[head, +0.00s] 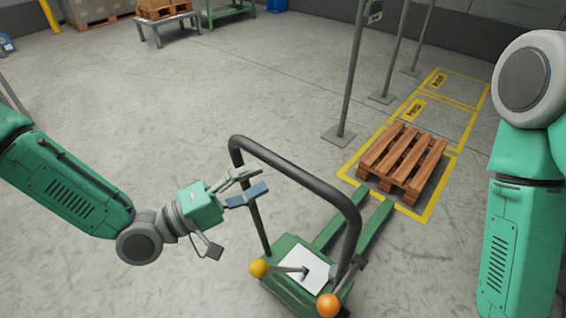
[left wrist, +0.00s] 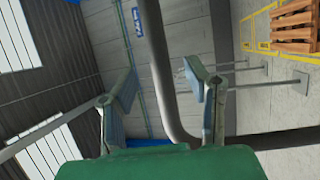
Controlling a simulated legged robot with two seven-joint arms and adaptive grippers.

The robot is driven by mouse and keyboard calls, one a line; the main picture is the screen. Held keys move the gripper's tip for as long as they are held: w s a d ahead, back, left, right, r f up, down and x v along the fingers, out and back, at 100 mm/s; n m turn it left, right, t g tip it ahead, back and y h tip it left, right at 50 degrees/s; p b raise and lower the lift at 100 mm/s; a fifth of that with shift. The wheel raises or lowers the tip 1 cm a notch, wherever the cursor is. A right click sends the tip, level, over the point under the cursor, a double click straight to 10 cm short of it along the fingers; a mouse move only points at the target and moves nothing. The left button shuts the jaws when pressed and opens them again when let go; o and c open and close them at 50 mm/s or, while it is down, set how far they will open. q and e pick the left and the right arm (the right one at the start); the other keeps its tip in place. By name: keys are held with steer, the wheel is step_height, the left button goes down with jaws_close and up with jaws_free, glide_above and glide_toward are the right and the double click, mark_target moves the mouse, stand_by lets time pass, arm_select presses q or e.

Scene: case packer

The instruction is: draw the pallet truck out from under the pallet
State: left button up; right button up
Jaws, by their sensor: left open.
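The green pallet truck (head: 288,262) stands in the lower middle of the head view, with a dark looped handle (head: 300,172), a yellow knob and an orange knob. Its two green forks (head: 362,232) point up and right toward the wooden pallet (head: 403,158), which lies in a yellow-marked floor bay. The fork tips reach the pallet's near edge; whether they go under it I cannot tell. My left gripper (head: 254,186) is open beside the left upright of the handle. In the left wrist view, the handle bar (left wrist: 158,75) passes between and beyond the open fingers. My right gripper is out of view.
More yellow-marked bays (head: 437,121) lie behind the pallet. Grey posts (head: 351,75) on floor plates stand along their left side. A grey bench (head: 165,22) with a wooden pallet stands at the back. The floor left of the truck is clear.

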mark_target(281, 170)
arm_select(q)
steer(key=x, duration=0.5)
steer(key=shift+s+d, duration=0.1)
steer(key=shift+d, duration=0.15)
steer(key=shift+d+r, duration=0.1)
steer(key=shift+d, duration=0.15)
steer(key=shift+w, duration=0.4)
steer(key=shift+a, duration=0.1)
steer(key=shift+c, duration=0.5)
